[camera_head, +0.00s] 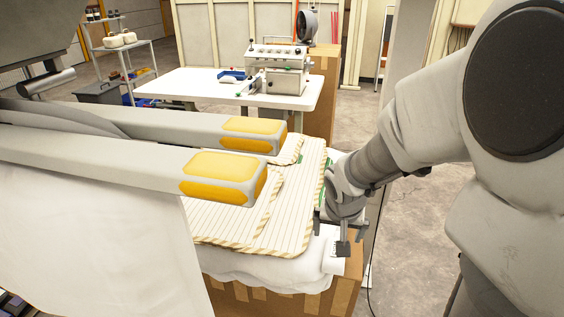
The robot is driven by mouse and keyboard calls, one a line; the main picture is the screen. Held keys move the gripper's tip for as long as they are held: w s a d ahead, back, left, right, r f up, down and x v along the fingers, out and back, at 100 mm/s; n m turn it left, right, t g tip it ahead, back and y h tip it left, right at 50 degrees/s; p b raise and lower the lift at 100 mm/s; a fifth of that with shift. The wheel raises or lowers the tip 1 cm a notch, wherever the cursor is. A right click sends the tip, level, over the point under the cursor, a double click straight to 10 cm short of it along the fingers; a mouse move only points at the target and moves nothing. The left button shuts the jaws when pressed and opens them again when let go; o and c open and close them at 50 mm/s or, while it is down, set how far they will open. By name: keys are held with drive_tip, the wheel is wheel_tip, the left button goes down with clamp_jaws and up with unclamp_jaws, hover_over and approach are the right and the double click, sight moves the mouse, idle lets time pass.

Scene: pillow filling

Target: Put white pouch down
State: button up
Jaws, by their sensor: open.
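A white, puffy cloth piece (265,272), which looks like the white pouch, lies on top of a cardboard box (285,300). Its front edge sags over the box rim, and striped covers (285,222) hide much of it. My gripper (340,240) points down at the right end of the white cloth, close above its corner. Its dark fingers are apart. I cannot tell whether they touch the cloth.
Two grey beams with yellow ends (222,178) reach over the striped covers from the left. A large white cloth (100,255) hangs at the left. Behind stands a white table (185,84) with a machine (280,72). Floor at right is partly clear.

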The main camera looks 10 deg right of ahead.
drive_tip(key=b, duration=0.2)
hover_over(334, 251)
drive_tip(key=s, duration=0.2)
drive_tip(key=f, duration=0.6)
drive_tip(key=shift+a+f, duration=0.4)
drive_tip(key=shift+w+d+b+x, duration=0.15)
drive_tip(key=shift+b+x, duration=0.45)
drive_tip(key=shift+x, duration=0.95)
drive_tip(key=shift+w+d+b+x, duration=0.15)
drive_tip(key=shift+b+x, duration=0.45)
drive_tip(key=shift+x, duration=1)
drive_tip(key=shift+r, duration=0.25)
drive_tip(key=c, duration=1.5)
